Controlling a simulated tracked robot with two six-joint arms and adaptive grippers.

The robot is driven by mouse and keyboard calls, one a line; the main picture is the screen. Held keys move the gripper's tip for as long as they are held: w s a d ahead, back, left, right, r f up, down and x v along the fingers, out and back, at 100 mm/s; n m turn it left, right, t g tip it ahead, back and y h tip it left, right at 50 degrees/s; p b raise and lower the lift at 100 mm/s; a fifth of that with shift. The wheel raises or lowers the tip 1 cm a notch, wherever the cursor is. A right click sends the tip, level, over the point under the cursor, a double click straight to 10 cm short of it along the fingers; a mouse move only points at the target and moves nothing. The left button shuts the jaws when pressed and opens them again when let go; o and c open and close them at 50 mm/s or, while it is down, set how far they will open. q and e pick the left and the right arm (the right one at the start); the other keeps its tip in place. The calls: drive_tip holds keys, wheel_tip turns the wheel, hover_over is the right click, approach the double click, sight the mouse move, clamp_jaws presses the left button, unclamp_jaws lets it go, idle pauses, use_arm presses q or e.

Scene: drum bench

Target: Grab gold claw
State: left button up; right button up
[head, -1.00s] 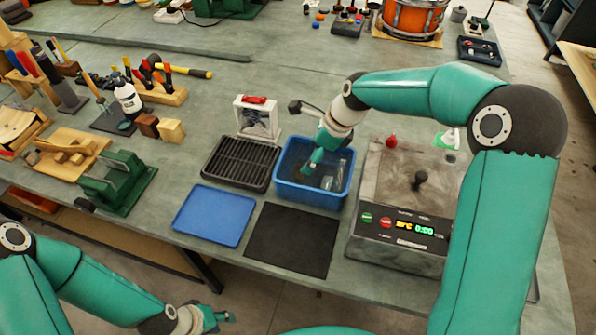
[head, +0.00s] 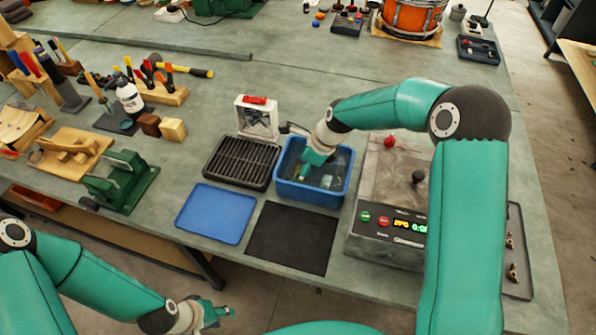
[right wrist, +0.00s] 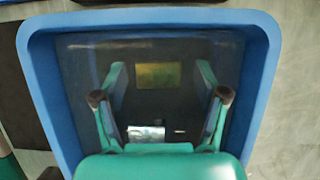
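A gold rectangular piece (right wrist: 158,75) lies on the floor of the blue bin (right wrist: 268,60) in the right wrist view. It looks like the gold claw, though its shape is blurred. A silver piece (right wrist: 146,132) lies nearer my wrist in the same bin. My right gripper (right wrist: 160,73) is open, with its fingers apart on either side of the gold piece and nothing between them in contact. In the head view the right gripper (head: 306,172) reaches down into the blue bin (head: 310,193). My left gripper (head: 222,313) hangs low in front of the bench; its opening is unclear.
A black grill-like tray (head: 241,162) stands left of the bin, with a white frame (head: 257,118) behind. A blue tray (head: 215,214) and black mat (head: 290,238) lie in front. A grey machine with a display (head: 385,222) is to the right. Brass pieces (head: 512,272) lie on a tray beyond it.

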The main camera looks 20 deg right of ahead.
drive_tip(key=c, duration=0.9)
drive_tip(key=shift+c, duration=0.2)
drive_tip(key=shift+r, duration=0.2)
